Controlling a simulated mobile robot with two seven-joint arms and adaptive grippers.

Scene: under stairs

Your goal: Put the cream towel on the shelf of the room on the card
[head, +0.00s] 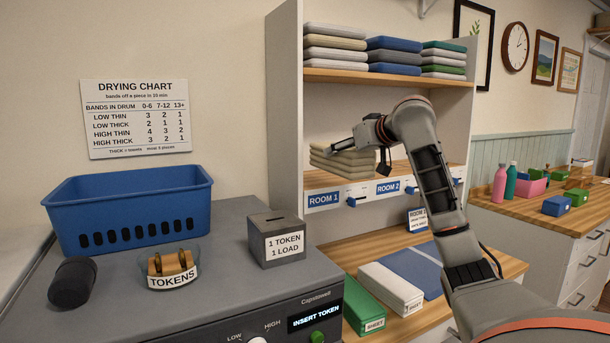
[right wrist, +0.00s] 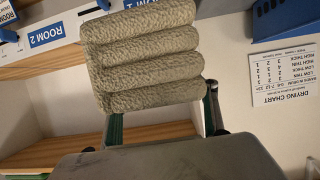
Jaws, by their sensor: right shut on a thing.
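The cream towel (head: 343,163), folded in several layers, is at the middle shelf (head: 322,180) above the ROOM 1 label (head: 323,200). I cannot tell whether it rests on the board or hangs just above it. My right gripper (head: 362,143) is shut on the towel; the right wrist view shows the towel (right wrist: 145,60) between its two fingers. The ROOM 2 label (head: 388,188) is to the right on the same shelf edge. A small card (head: 418,220) stands below the shelf; its room number is too small to read surely. My left gripper is out of view.
Folded linens (head: 393,55) fill the top shelf. A green sheet pack (head: 366,308) and a white one (head: 392,288) lie on the lower counter. A token box (head: 276,240), token dish (head: 172,269) and blue basket (head: 130,205) stand on the grey machine.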

